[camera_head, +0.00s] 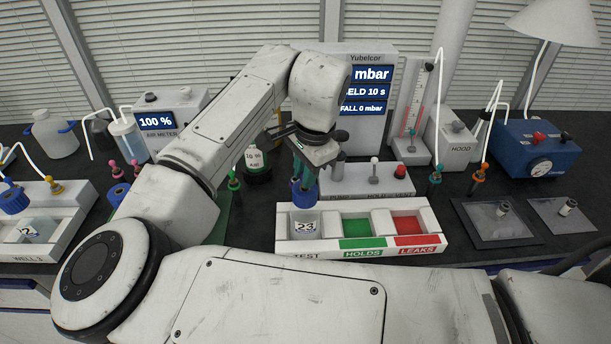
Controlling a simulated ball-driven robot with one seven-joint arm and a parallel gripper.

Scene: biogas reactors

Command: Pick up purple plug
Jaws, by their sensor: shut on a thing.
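My gripper (305,183) points down over the left compartment of the white test tray (284,246), marked TEST. It is shut on a small blue-purple piece at its fingertips. This looks like the purple plug, but the fingers hide most of it. Just below, a clear jar labelled 23 (305,229) with a blue cap (304,199) stands in the TEST compartment. I cannot tell whether the plug touches the cap. No other purple plug shows clearly; two magenta plugs (114,168) stand at the left.
The HOLDS (357,228) and LEAKS (407,225) compartments are empty. A pump block (372,184) with knobs stands behind the tray. Green (234,181), teal (435,179) and orange (479,173) plugs stand around. A blue gauge box (537,148) is at the right. My arm covers the middle left.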

